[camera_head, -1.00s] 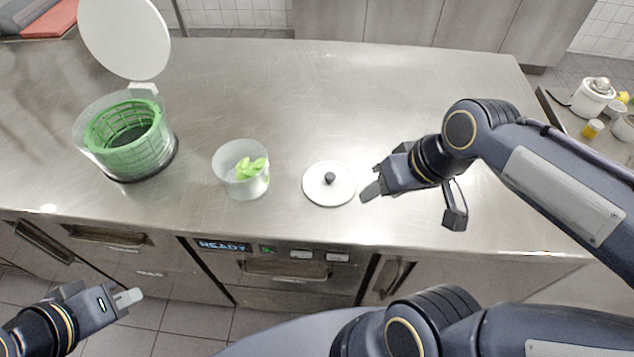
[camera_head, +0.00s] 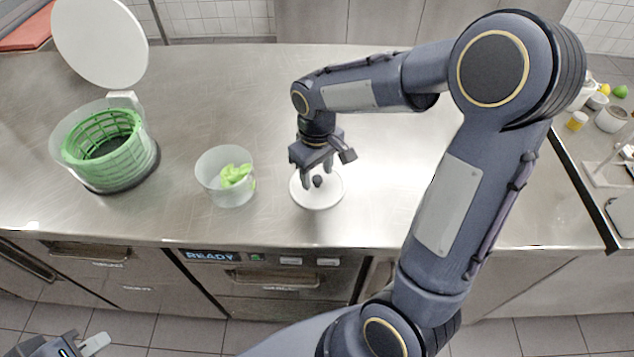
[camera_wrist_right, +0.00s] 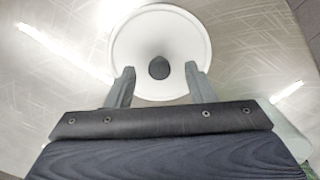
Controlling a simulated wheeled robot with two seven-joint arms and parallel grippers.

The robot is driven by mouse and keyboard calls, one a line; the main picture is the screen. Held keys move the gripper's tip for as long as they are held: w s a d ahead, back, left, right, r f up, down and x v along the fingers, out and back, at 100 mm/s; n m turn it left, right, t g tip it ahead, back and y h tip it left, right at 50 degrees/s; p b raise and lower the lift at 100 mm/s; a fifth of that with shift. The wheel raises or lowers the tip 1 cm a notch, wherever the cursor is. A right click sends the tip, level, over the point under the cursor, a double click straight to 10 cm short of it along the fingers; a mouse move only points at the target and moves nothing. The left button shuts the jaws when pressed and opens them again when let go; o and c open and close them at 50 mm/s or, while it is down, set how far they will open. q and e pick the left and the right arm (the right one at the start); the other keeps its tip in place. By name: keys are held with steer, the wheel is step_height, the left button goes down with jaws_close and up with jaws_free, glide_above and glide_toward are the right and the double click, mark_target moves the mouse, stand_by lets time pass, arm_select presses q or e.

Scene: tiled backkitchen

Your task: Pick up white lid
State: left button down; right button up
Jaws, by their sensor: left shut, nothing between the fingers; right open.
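The white lid (camera_head: 326,196) is a round disc with a dark knob, lying flat on the steel counter. It also shows in the right wrist view (camera_wrist_right: 160,25), with its dark knob (camera_wrist_right: 159,68) near the middle. My right gripper (camera_head: 317,178) points down over the lid. It is open, its fingertips (camera_wrist_right: 159,72) on either side of the knob in the wrist view; I cannot tell whether they touch the lid. My left gripper (camera_head: 96,345) is shut and empty at the lower left, away from the counter.
A clear bowl with green leaves (camera_head: 226,178) stands left of the lid. Further left is a green basket in a clear container (camera_head: 104,150) with a raised white cover (camera_head: 100,42). The steel counter (camera_head: 230,95) is clear behind the lid. A side counter at right holds small containers.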

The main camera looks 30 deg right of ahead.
steer(key=shift+f, duration=0.75)
steer(key=c, duration=1.1)
steer(key=shift+o, duration=0.2)
steer(key=shift+r, duration=0.1)
